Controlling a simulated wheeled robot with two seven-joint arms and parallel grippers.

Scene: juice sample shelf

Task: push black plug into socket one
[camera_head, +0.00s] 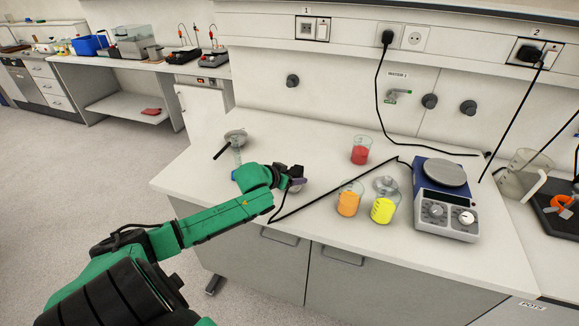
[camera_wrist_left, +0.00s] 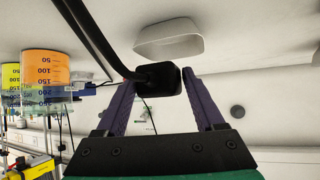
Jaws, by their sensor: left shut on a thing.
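My left gripper (camera_head: 295,183) is over the front left part of the bench top. In the left wrist view its two purple fingers (camera_wrist_left: 162,100) are closed around a black plug (camera_wrist_left: 160,78), with a thick black cable (camera_wrist_left: 98,38) leading off it. The plug is largely hidden by the gripper in the head view. Socket one (camera_head: 306,27) is on the wall rail under the label 1, with a switch beside it. Nothing is plugged into it. The gripper is well below and in front of it, apart from it. My right gripper is not in view.
Beakers with red (camera_head: 360,155), orange (camera_head: 348,204) and yellow (camera_head: 382,211) liquid stand right of the gripper. A hotplate (camera_head: 445,218) is farther right. A black cable (camera_head: 335,191) crosses the bench. Another black plug (camera_head: 387,38) sits in the rail right of socket one.

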